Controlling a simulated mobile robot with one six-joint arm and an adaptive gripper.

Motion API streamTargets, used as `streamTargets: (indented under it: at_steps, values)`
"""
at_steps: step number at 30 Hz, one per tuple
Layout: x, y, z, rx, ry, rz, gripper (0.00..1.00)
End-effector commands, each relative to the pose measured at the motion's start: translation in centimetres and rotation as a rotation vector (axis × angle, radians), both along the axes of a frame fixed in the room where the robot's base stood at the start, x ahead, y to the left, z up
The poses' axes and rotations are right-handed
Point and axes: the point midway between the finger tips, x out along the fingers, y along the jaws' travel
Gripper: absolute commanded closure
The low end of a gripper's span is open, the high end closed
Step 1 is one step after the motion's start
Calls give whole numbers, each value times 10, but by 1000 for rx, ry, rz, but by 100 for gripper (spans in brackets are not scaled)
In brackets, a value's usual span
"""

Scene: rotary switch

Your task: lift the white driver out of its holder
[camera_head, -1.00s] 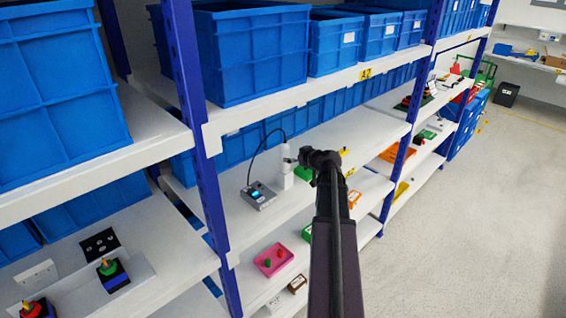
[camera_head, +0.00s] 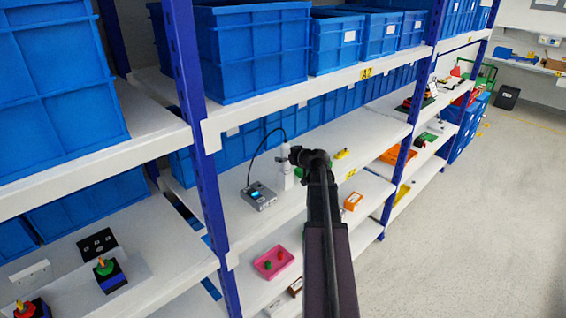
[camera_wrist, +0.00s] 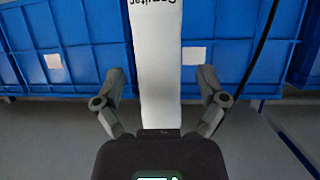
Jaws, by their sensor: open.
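The white driver (camera_head: 284,154) stands upright in its white holder (camera_head: 286,179) on the middle shelf. A black cable runs from its top to a grey control box. In the wrist view the driver's white body (camera_wrist: 158,70) runs between my two fingers. My gripper (camera_wrist: 160,78) is open, with one finger on each side of the driver and a visible gap at both sides. In the head view my gripper (camera_head: 291,153) is at the driver's upper part. The holder is not visible in the wrist view.
The grey control box (camera_head: 259,195) with a blue screen stands left of the holder. Blue bins (camera_head: 230,150) line the shelf behind. A blue rack post (camera_head: 200,160) stands to the left. Another shelf with bins is above. A pink tray (camera_head: 273,263) lies on the shelf below.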

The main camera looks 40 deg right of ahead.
Motion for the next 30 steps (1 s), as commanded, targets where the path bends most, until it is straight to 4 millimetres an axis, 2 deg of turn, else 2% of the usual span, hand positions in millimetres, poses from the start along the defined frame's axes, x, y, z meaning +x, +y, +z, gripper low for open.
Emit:
streamTargets:
  at_steps: [5,6,12,15,30]
  values:
    - [0,0,0,0,0,0,9]
    - [0,0,0,0,0,0,15]
    - [0,-1,0,0,0,-1,74]
    - [0,-1,0,0,0,-1,100]
    - [0,-1,5,1,-1,-1,100]
